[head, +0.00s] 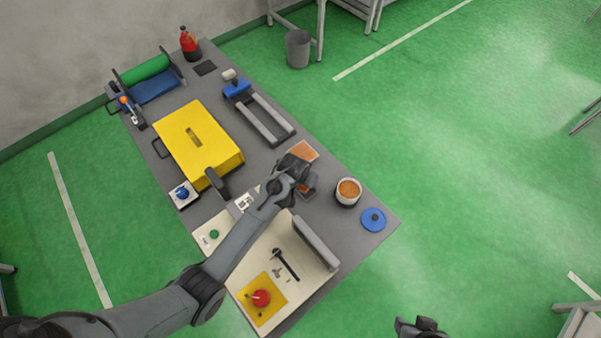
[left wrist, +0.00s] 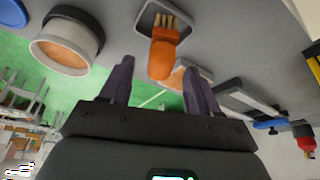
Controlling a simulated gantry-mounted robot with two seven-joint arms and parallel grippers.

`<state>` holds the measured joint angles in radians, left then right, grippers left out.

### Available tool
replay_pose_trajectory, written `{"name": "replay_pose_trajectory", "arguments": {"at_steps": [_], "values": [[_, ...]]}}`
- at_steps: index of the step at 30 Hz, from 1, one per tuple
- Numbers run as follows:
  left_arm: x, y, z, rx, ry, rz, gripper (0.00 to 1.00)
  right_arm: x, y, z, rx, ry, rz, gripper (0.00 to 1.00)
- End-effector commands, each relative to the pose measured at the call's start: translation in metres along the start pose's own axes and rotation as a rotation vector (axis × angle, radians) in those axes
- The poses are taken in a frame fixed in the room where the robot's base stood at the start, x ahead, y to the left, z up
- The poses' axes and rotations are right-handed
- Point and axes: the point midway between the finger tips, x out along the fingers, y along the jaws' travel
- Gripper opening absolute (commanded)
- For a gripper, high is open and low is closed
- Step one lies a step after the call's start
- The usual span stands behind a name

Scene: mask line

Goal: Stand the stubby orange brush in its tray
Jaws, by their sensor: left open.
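The stubby orange brush (left wrist: 163,58) shows in the left wrist view just beyond my left gripper's fingertips, centred in the gap between them. Its pale bristles (left wrist: 164,22) point towards the table and overlap the small grey tray (left wrist: 147,14). It looks upright at the tray; whether the bristles touch its floor I cannot tell. My left gripper (head: 298,178) is open, and neither finger visibly touches the brush. In the head view the gripper and wrist hide most of the brush and tray. My right gripper (head: 420,325) is at the bottom edge, away from the table, its jaws unclear.
A white pot of orange stuff (head: 348,191) and a blue lid (head: 373,219) stand to the right. An orange square (head: 303,150) lies behind the gripper. A yellow box (head: 198,140) stands left; a pale board (head: 300,257) with a grey bar (head: 316,244) lies in front.

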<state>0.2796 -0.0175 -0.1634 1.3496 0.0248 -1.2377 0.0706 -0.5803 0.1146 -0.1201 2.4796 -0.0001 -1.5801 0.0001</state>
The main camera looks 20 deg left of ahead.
Motion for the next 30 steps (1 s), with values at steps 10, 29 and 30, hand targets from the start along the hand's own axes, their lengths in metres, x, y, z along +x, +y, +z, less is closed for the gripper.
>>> {"name": "replay_pose_trajectory", "arguments": {"at_steps": [10,29,30], "values": [[-0.063,0.0,-0.001,0.0,0.002,0.0,0.61,-0.007,0.002,-0.002,-0.009,-0.001,0.007,0.43],[-0.113,-0.013,0.1,0.023,-0.033,-0.001,0.61,-0.009,0.001,-0.003,-0.004,0.001,0.004,0.43],[-0.12,-0.014,0.115,0.028,-0.038,-0.001,0.61,-0.009,0.001,-0.003,-0.003,0.001,0.003,0.43]]}}
